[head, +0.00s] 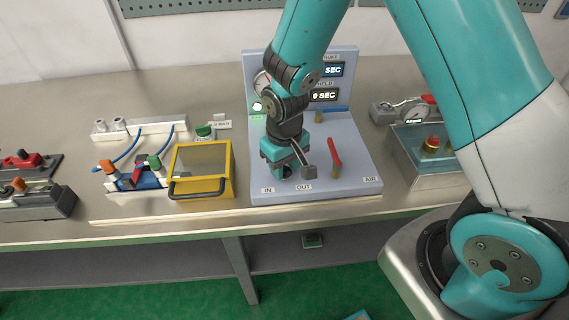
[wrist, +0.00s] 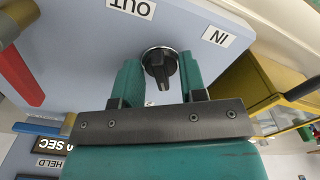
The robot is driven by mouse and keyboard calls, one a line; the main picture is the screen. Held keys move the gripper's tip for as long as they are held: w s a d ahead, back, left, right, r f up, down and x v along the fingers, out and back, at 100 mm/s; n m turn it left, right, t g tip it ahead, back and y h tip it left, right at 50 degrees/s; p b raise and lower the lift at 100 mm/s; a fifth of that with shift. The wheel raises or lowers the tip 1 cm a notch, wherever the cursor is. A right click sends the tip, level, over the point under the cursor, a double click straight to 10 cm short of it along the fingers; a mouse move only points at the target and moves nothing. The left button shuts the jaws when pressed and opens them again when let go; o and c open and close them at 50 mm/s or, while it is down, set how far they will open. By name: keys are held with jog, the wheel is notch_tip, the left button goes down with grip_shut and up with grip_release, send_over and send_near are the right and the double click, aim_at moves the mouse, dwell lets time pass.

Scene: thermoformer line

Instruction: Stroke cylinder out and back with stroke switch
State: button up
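The stroke switch is a black rotary knob (wrist: 160,66) with a silver collar on a pale blue panel (head: 347,182). Its handle points down in the wrist view, away from the OUT label (wrist: 131,7) at upper left and the IN label (wrist: 215,37) at upper right. My gripper (wrist: 160,72) is open, its teal fingers on either side of the knob with a gap on both sides. In the head view my gripper (head: 287,172) hangs over the panel's front left and hides the knob. I cannot make out the cylinder clearly; a blue bar (head: 335,108) lies near the displays.
A red lever (head: 335,157) stands right of my gripper near the AIR label (head: 370,179). HELD display (head: 325,95) reads 0 SEC. A yellow-framed box (head: 231,175) stands close on the left. A grey case with a red button (head: 432,143) is on the right.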

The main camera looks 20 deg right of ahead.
grip_shut()
